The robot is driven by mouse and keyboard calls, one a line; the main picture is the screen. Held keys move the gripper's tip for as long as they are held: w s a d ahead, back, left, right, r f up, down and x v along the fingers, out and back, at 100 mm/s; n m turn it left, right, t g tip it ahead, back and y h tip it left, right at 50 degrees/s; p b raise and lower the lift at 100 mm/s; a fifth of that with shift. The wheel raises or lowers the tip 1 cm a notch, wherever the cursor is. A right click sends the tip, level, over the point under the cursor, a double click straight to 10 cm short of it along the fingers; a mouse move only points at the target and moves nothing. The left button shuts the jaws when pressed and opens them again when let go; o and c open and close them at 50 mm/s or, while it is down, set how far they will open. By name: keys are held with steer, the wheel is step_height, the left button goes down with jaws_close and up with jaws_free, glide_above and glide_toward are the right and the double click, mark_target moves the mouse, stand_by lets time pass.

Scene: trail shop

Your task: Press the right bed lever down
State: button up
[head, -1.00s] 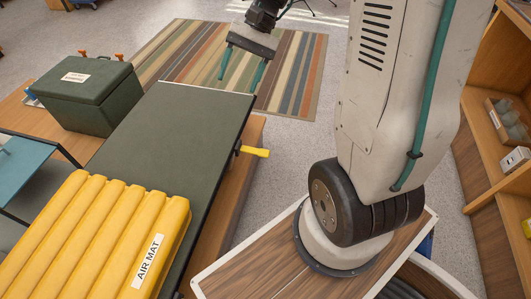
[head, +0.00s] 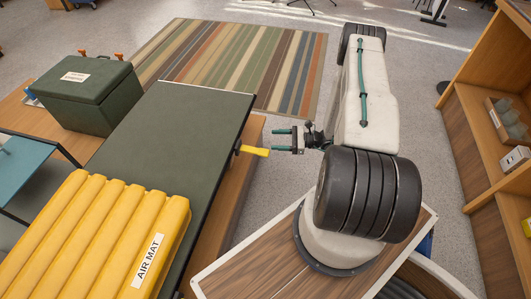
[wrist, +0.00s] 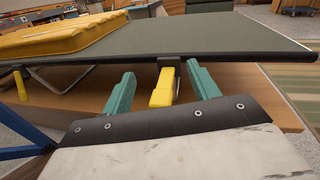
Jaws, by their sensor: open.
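The right bed lever (head: 255,151) is a yellow handle sticking out from the dark side rail of the green bed (head: 176,125). It looks about level. In the wrist view the lever (wrist: 162,89) appears between my two green fingers, with a gap on each side. My gripper (head: 275,140) is open and empty, pointing left at the lever's outer end. In the head view the fingertips are close to that end; I cannot tell whether they overlap it. A second yellow lever (wrist: 19,84) shows farther left on the same rail in the wrist view.
A yellow air mat (head: 100,235) lies on the near part of the bed. A green cooler box (head: 88,93) stands on the wooden platform behind. Wooden shelves (head: 485,125) stand at the right. Floor and a striped rug (head: 240,60) are clear beyond the bed.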

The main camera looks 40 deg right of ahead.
mark_target(266, 152)
steer(key=s+f+m+t+h, duration=0.2)
steer(key=s+f+m+t, duration=0.1)
steer(key=f, duration=0.5)
steer(key=x, duration=0.7)
steer(key=shift+w+a, duration=0.1)
jaws_close()
